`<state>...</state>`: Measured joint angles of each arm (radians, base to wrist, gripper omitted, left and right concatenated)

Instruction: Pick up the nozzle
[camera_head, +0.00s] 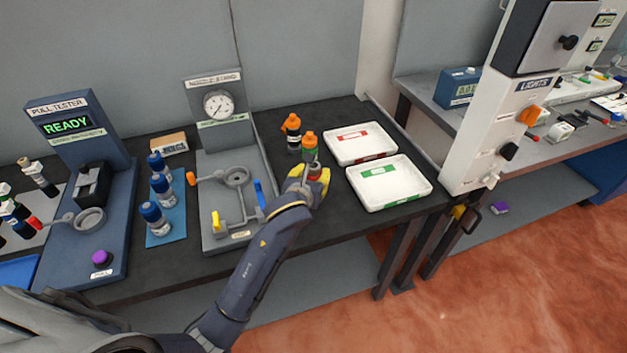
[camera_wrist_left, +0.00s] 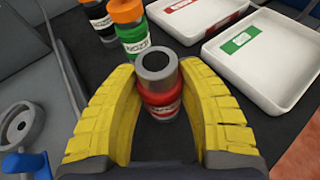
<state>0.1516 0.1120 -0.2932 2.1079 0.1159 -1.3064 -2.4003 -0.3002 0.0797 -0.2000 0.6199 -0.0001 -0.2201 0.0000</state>
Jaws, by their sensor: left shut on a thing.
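My left gripper (camera_head: 318,180) is shut on a red nozzle with a grey collar and a dark opening at its top. The nozzle (camera_wrist_left: 160,84) stands upright between the yellow fingers (camera_wrist_left: 158,115) in the wrist view. In the head view it is mostly hidden by the gripper. A green labelled nozzle (camera_head: 310,152) with an orange cap stands just behind it, also in the wrist view (camera_wrist_left: 134,38). A black one (camera_head: 292,132) with an orange cap stands farther back left. My right gripper is not in view.
A red-labelled white tray (camera_head: 340,153) and a green-labelled white tray (camera_head: 392,201) lie right of the gripper. The nozzle stand (camera_head: 228,150) with a gauge is at left. Several blue-capped bottles (camera_head: 152,213) stand on a blue mat. The pull tester (camera_head: 80,135) is at far left.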

